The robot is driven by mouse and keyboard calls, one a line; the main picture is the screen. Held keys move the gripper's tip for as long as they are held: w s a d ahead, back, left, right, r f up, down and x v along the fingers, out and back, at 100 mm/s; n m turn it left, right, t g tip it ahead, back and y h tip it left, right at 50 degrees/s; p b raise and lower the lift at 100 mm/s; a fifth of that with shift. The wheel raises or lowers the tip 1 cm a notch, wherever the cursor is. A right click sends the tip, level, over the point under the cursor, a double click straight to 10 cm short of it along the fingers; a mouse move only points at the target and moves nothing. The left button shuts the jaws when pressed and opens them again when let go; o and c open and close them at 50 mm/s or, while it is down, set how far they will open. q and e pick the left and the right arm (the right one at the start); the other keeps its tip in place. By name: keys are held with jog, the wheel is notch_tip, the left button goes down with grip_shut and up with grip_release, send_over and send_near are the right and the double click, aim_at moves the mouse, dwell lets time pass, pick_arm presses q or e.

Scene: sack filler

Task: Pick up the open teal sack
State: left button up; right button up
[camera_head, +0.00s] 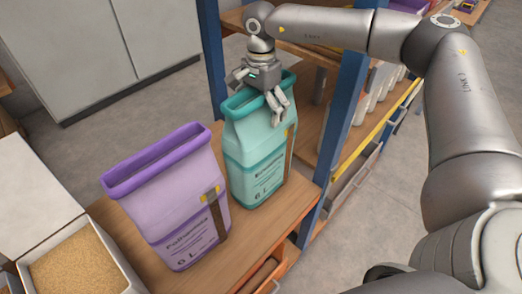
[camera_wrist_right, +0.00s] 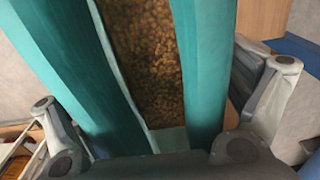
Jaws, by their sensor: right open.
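The open teal sack (camera_head: 255,150) stands upright on the wooden bench, its rolled rim facing up. In the right wrist view the teal sack (camera_wrist_right: 205,65) fills the middle, and brown granular contents show inside its opening. My right gripper (camera_head: 258,95) is above the sack's rim, coming down from the arm at the right. Its fingers are open and spread on either side of the sack's top. In the right wrist view one finger is left of the sack and the other right of it; whether they touch it I cannot tell. My left gripper is not in view.
A purple sack (camera_head: 175,200) stands close left of the teal one on the wooden bench (camera_head: 125,235). A box of grain (camera_head: 80,265) is at the lower left. Blue posts (camera_head: 342,110) rise beside and behind the teal sack. Shelves with white items lie right of it.

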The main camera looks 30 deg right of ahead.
aim_at(259, 93)
jog(key=c, duration=1.6)
jog(key=shift+s, duration=0.55)
jog(key=c, duration=0.5)
jog(key=shift+s, duration=0.1)
grip_shut()
jog(key=shift+w+a, duration=0.15)
jog(key=shift+w, duration=0.05)
jog(key=shift+r, duration=0.35)
jog(key=r, duration=0.1)
jog(key=w+r+b, duration=0.1)
jog(key=r, duration=0.2)
jog(key=shift+w, duration=0.25)
jog(key=r, duration=0.3)
jog(key=r+b, duration=0.1)
jog(key=r, duration=0.1)
jog(key=shift+s+r, duration=0.15)
jog(key=shift+s, duration=0.25)
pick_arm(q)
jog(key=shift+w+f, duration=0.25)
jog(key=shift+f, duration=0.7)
pick_arm(e)
jog(key=shift+w+r, duration=0.15)
jog(key=shift+w, duration=0.1)
jog(key=shift+s, duration=0.1)
